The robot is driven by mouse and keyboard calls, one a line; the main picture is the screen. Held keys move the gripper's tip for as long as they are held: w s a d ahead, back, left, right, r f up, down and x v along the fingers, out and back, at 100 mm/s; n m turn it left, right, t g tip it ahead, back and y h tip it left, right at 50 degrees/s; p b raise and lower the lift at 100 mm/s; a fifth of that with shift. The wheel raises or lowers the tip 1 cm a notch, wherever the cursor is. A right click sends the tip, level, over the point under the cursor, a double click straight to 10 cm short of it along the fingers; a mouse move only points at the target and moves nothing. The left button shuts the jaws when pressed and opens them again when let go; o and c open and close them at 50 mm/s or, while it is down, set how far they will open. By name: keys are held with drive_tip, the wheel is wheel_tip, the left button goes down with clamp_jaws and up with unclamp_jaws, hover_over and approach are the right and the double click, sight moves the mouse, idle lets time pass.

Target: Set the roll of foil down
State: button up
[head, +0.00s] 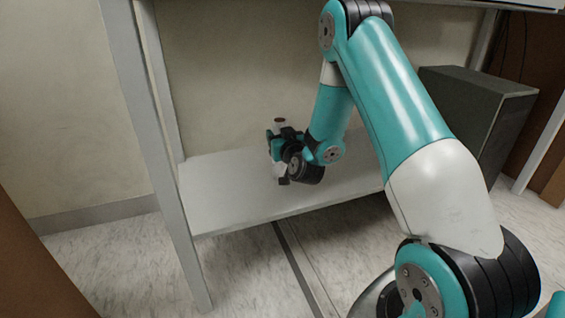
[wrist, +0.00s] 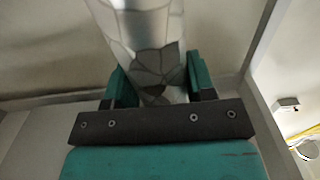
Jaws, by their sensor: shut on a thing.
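The roll of foil (wrist: 143,30) is a pale, shiny cylinder with a dark line pattern near the fingers. In the wrist view it stands between the two teal fingers of my gripper (wrist: 160,85), which is shut on it. In the head view my gripper (head: 280,147) is over the left part of the low shelf (head: 225,205). The roll's white lower end (head: 281,174) shows below the gripper, and it looks roughly upright. I cannot tell whether its base touches the shelf. My wrist hides part of the roll.
The pale shelf is bare around the roll. A grey table leg (head: 160,150) stands at the left front, and the tabletop lies overhead. A dark grey box (head: 490,95) stands to the right, partly behind my arm. The wall (head: 220,80) closes the back.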

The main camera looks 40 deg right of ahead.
drive_tip(key=b, duration=0.4)
hover_over(278, 168)
drive_tip(key=w+d, duration=0.2)
drive_tip(key=f, duration=0.4)
drive_tip(key=shift+s+a+f, duration=0.15)
drive_tip(key=shift+s+f, duration=0.1)
drive_tip(key=shift+f, duration=0.05)
drive_tip(key=shift+r, duration=0.2)
drive_tip(key=shift+f, duration=0.2)
drive_tip(key=o, duration=1.2)
drive_tip(key=shift+o, duration=0.2)
